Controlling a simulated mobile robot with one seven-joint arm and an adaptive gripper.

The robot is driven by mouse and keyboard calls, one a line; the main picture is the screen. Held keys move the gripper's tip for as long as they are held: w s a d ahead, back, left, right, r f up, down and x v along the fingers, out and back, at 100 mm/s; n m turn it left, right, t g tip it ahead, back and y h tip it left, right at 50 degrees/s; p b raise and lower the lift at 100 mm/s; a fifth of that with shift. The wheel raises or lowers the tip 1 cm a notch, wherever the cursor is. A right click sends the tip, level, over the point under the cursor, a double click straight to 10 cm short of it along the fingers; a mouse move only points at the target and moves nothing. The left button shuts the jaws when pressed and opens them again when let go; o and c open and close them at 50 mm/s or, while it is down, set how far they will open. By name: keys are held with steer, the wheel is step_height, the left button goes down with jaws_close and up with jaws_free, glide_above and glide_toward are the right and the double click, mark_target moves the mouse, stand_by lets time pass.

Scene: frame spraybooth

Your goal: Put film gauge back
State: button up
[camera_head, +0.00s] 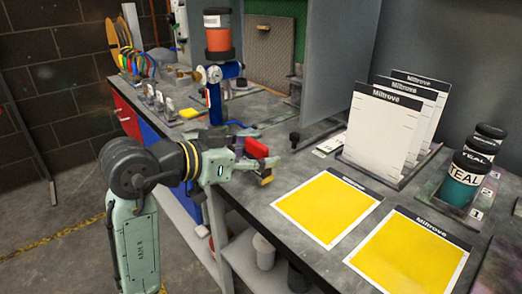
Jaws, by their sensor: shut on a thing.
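My gripper (264,168) is out over the front edge of the bench, left of the nearer yellow panels. It is shut on a small red piece (257,149), which looks like the film gauge. Most of the piece is hidden by the fingers and wrist, so its full shape cannot be told. The gripper and the red piece appear above the bench top and apart from the panels. No empty holder for the gauge can be made out clearly.
Two yellow panels (327,205) (411,254) lie flat on the grey bench (300,262). White cards (380,128) stand in a rack behind them. Teal jars (463,180) stand at right. A blue stand with an orange cup (218,38) rises behind my arm. A grey divider (338,60) crosses the bench.

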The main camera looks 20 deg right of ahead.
steer(key=w+d, duration=0.2)
steer(key=w, duration=0.1)
steer(key=w+d+p, duration=0.1)
steer(key=w, duration=0.1)
steer(key=shift+w+f, duration=0.1)
steer(key=shift+f, duration=0.05)
steer(key=shift+w+d+f, duration=0.2)
steer(key=shift+w+d, duration=0.05)
steer(key=shift+w, duration=0.2)
steer(key=shift+f+p, duration=0.4)
steer(key=shift+f, duration=1.3)
steer(key=shift+f, duration=0.2)
steer(key=o, duration=1.3)
steer(key=shift+o, duration=0.2)
steer(key=shift+r, duration=0.1)
